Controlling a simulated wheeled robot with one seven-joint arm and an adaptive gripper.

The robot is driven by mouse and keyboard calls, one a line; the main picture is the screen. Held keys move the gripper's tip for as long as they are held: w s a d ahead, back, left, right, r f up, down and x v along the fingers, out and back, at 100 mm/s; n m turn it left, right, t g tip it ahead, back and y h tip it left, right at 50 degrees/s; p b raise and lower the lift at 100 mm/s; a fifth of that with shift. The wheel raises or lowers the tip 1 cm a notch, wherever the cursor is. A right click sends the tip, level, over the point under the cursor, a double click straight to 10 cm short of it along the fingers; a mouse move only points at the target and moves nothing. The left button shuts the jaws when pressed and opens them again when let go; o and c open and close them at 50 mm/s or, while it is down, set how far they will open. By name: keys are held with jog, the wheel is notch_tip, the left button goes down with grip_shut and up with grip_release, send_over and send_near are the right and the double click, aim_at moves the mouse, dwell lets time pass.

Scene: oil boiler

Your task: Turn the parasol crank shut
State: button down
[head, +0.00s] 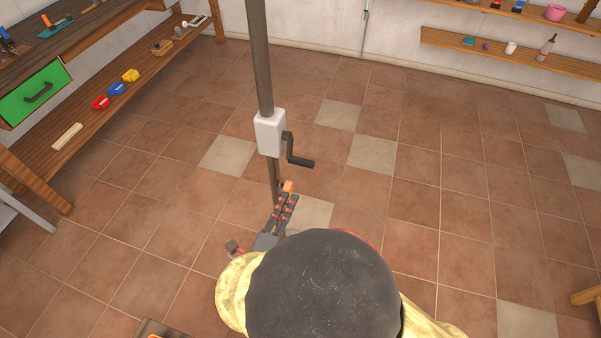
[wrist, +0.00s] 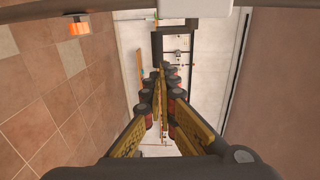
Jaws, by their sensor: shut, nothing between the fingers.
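The parasol pole (head: 259,60) stands upright and carries a white crank box (head: 270,132). The black crank (head: 299,160) sticks out of the box's right side, its arm hanging down and its grip pointing right. In the wrist view, the white box (wrist: 180,5) is at the top edge, with a black part of the crank (wrist: 157,45) under it. My gripper (head: 288,200) is below the box and crank, pointing up. Its fingers are together and empty in the wrist view (wrist: 160,78). I see no clear contact with the crank.
A wall shelf (head: 500,52) is at the upper right. A small orange piece (head: 288,186) shows near my fingertips.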

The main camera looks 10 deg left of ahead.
jog(key=b, duration=0.3)
send_near(304, 166)
jog(key=w, duration=0.5)
jog(key=shift+w+d, duration=0.1)
jog(key=shift+d, duration=0.1)
jog(key=shift+w, duration=0.85)
jog(key=shift+w+d+f+t+b, duration=0.1)
jog(key=shift+w+f+t+b, duration=0.2)
jog(key=shift+w+f+t, duration=0.15)
jog(key=shift+w+r+p, duration=0.1)
jog(key=shift+w+p, duration=0.1)
jog(key=shift+p, duration=0.55)
jog(key=shift+f, duration=0.25)
